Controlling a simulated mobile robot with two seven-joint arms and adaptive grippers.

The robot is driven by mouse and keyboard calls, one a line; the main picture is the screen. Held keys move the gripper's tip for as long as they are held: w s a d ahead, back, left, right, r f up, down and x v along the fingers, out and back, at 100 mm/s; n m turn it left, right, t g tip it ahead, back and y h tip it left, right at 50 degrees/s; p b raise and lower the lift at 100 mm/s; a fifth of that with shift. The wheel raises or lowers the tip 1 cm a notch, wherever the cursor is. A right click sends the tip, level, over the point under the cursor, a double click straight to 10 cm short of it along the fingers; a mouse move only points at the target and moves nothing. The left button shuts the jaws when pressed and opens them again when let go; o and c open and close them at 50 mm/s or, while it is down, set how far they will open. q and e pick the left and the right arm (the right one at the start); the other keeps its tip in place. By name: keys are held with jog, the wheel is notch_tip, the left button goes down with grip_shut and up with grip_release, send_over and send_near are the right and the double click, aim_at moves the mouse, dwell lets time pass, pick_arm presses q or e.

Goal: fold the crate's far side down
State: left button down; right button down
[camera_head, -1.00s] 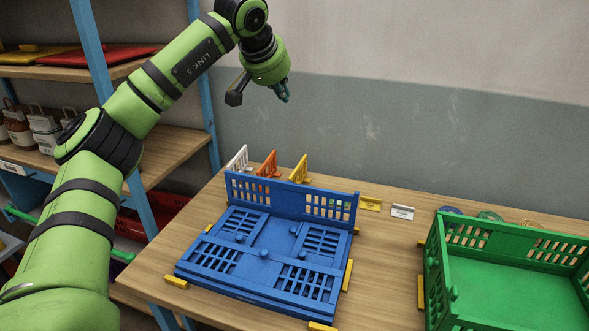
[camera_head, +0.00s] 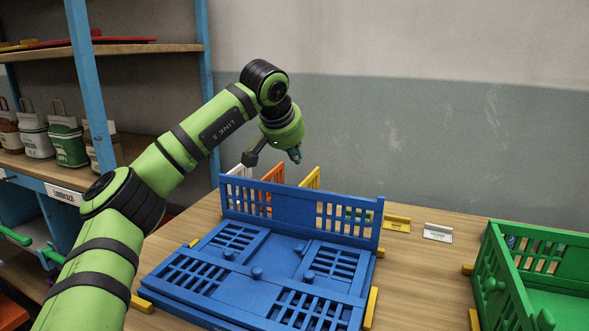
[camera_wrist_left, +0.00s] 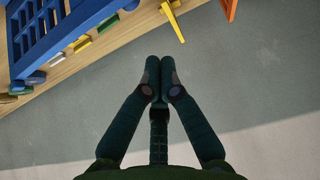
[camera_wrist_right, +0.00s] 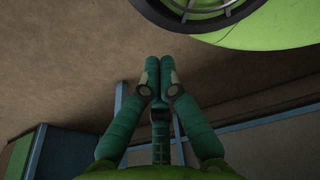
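The blue crate (camera_head: 262,257) lies on the wooden table in the head view. Its far side (camera_head: 289,212) stands upright along the back edge. The other sides lie folded flat inside, with small round knobs on them. My left gripper (camera_head: 295,155) is above and behind the far side, pointing down and touching nothing. In the left wrist view its fingertips (camera_wrist_left: 160,68) are together with nothing between them. The blue crate's slatted side also shows there at the upper left (camera_wrist_left: 60,28). My right gripper (camera_wrist_right: 160,68) shows only in its wrist view, fingertips together and empty.
A green crate (camera_head: 490,270) with raised sides stands at the right. White, orange (camera_head: 272,176) and yellow upright pieces stand behind the blue crate. Yellow blocks (camera_head: 371,308) sit around its edges. Small yellow (camera_head: 397,223) and white (camera_head: 437,232) labels stand between the crates. Shelves are at the left.

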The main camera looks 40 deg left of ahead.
aim_at(295, 208)
pick_arm(q)
notch_tip(295, 208, down, 7)
jog(key=w, duration=0.1)
jog(key=shift+w+a+r, duration=0.15)
jog(key=shift+w+a, duration=0.05)
pick_arm(e)
jog(key=shift+s+a, duration=0.2)
jog(key=shift+a, duration=0.3)
jog(key=shift+d, duration=0.2)
